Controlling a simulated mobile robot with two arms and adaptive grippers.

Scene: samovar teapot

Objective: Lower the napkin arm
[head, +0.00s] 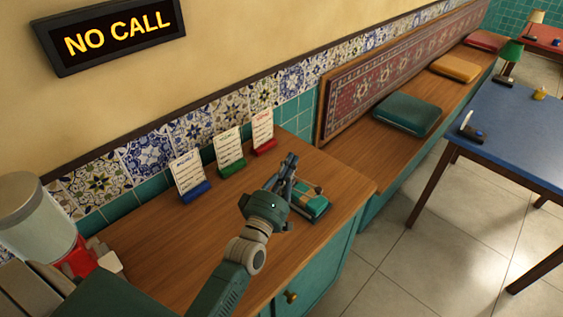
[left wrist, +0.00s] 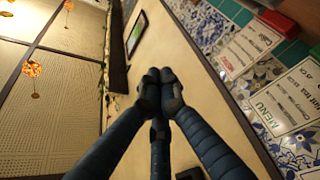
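A low green holder (head: 314,208) with a pale top and a small brown piece on it sits on the wooden counter, near its front right edge. It seems to be the napkin holder. My left gripper and wrist hide its left side, so I cannot make out how its arm lies. My left gripper (head: 290,160) is just left of the holder and above the counter in the head view, its fingers pointing up in the picture. In the left wrist view the fingertips (left wrist: 160,78) are together with nothing visible between them. The right gripper is not in view.
Menu cards in blue (head: 190,178), green (head: 230,152) and red (head: 263,132) stands line the tiled wall behind. A glass-topped container (head: 38,217) stands at the left. A bench with a green cushion (head: 407,114) and a blue table (head: 510,130) are to the right.

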